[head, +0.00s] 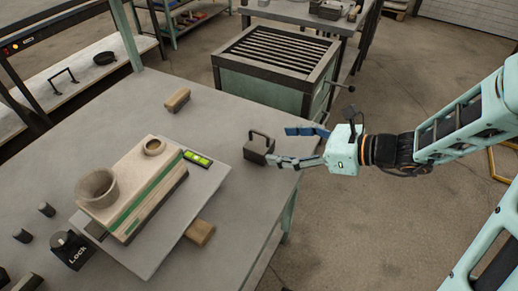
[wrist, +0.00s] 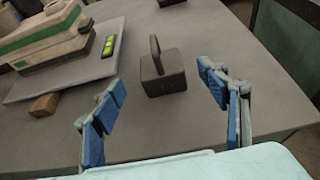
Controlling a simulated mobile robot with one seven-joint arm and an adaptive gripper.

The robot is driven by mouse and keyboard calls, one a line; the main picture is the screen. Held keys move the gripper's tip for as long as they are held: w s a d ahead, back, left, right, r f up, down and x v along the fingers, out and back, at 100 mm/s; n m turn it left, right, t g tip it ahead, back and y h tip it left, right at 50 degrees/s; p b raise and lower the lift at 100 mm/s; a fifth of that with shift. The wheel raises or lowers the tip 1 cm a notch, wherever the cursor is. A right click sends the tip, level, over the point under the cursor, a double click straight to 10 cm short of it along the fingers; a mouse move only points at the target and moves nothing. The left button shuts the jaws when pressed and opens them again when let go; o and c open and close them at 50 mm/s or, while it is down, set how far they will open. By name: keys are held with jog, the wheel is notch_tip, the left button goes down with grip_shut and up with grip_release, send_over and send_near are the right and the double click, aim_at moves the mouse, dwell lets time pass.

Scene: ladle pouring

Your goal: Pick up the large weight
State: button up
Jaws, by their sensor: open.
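The large weight (head: 258,147) is a dark block with a loop handle, upright on the grey table near its right edge in the head view. In the wrist view the weight (wrist: 162,72) stands ahead of my gripper, between the lines of its two fingers. My gripper (head: 295,146) is open and empty, just right of the weight in the head view. In the wrist view its blue-padded fingers (wrist: 160,92) are spread wide on either side. I cannot tell from the head view whether a finger touches the weight.
Wooden wedges (head: 177,100) lie on the table (head: 225,120). A box labelled Lock (head: 70,250) and small dark cylinders stand at left. A slatted bench (head: 275,60) stands behind.

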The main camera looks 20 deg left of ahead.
aim_at(266, 144)
jog(key=b+x, duration=0.1)
jog(key=x, duration=0.7)
jog(key=shift+d+f, duration=0.1)
jog(key=shift+f, duration=0.1)
grip_shut()
jog(key=shift+r, duration=0.15)
